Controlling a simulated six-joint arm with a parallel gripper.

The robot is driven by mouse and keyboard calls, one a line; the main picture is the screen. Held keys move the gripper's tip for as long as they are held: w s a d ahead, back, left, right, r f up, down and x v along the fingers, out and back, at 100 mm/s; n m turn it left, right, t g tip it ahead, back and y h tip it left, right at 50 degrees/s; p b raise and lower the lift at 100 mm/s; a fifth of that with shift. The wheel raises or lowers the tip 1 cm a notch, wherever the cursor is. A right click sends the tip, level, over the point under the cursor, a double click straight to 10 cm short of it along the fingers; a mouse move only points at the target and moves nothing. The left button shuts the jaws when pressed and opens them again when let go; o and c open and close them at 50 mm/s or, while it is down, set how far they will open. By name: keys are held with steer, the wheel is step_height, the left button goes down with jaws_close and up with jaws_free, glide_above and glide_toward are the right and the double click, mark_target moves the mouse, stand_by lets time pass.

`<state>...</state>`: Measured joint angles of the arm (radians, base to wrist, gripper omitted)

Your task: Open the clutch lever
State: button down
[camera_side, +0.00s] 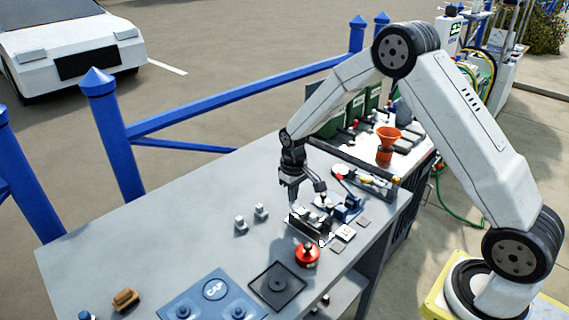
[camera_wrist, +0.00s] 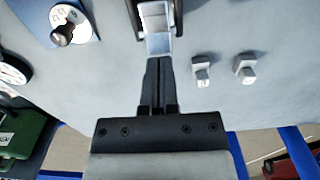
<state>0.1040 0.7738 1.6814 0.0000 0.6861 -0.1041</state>
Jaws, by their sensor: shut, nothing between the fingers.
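A metal fitting with dark side cheeks and a bright silver lever-like part (camera_wrist: 158,42) lies at the top middle of the wrist view, seemingly the clutch lever. My gripper (camera_wrist: 159,62) has its two dark fingers together, with the tips right at the near end of that silver part. I cannot tell whether they touch it. In the side view my gripper (camera_side: 293,203) points down at the low dark-and-silver fitting (camera_side: 312,228) on the bench. The lever's angle is unclear there, as the fitting is small and partly covered by my gripper.
Two small grey blocks (camera_side: 250,217) stand left of the fitting. A blue device with a red handle (camera_side: 347,206) stands close on the right, and a red round knob (camera_side: 307,255) in front. An orange funnel (camera_side: 388,137) is farther back.

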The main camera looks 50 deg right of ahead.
steer(key=shift+f, duration=0.4)
steer(key=shift+r, duration=0.1)
stand_by(0.3)
steer(key=shift+r, duration=3.5)
steer(key=s+a+r+t, duration=0.1)
steer(key=s+a, duration=0.1)
steer(key=s, duration=0.8)
steer(key=s+a+r+t, duration=0.1)
steer(key=s+a, duration=0.2)
steer(key=s, duration=0.6)
steer(key=shift+s+r+t, duration=0.3)
steer(key=shift+s+r, duration=0.05)
steer(key=shift+s, duration=0.05)
